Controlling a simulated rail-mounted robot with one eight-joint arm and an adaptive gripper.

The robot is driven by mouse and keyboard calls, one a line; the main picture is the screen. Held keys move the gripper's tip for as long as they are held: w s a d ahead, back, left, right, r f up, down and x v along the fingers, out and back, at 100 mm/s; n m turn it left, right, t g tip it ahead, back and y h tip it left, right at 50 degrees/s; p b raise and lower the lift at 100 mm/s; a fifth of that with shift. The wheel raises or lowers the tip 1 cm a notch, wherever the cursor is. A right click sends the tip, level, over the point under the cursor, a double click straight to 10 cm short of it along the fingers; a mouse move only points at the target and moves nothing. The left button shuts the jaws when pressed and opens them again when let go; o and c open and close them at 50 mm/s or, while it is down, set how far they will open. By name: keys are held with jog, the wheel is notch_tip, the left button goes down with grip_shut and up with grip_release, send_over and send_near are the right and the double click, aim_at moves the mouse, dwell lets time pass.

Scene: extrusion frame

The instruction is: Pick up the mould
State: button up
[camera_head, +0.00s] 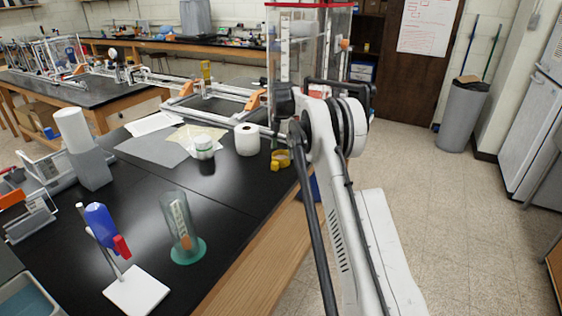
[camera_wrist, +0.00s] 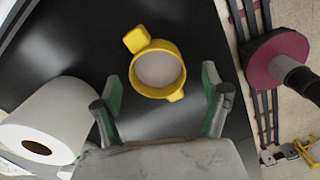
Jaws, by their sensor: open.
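The mould seems to be the yellow ring-shaped piece (camera_wrist: 158,88) with a pale grey filling and small yellow tabs, lying on the black bench top in the wrist view. It also shows as a small yellow shape (camera_head: 281,159) near the bench's right edge in the head view. My gripper (camera_wrist: 162,96) is open and empty, with its green-padded fingers on either side of the mould in the picture. I cannot tell the height between the fingertips and the mould. In the head view I cannot make out the fingers.
A white paper roll (camera_head: 247,140) stands left of the mould and also shows in the wrist view (camera_wrist: 58,112). A white tub (camera_head: 203,147) is further left. A clear cylinder on a green base (camera_head: 187,250) stands nearer. The bench edge is close on the right.

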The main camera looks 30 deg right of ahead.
aim_at(280, 157)
jog(key=f, duration=0.1)
jog(key=a+f, duration=0.1)
jog(key=f, duration=0.1)
jog(key=shift+w+f, duration=0.1)
jog(key=shift+f, duration=0.2)
jog(key=shift+d+f, duration=0.1)
jog(key=shift+f, duration=0.35)
jog(key=c, duration=1.3)
jog(key=shift+r, duration=0.2)
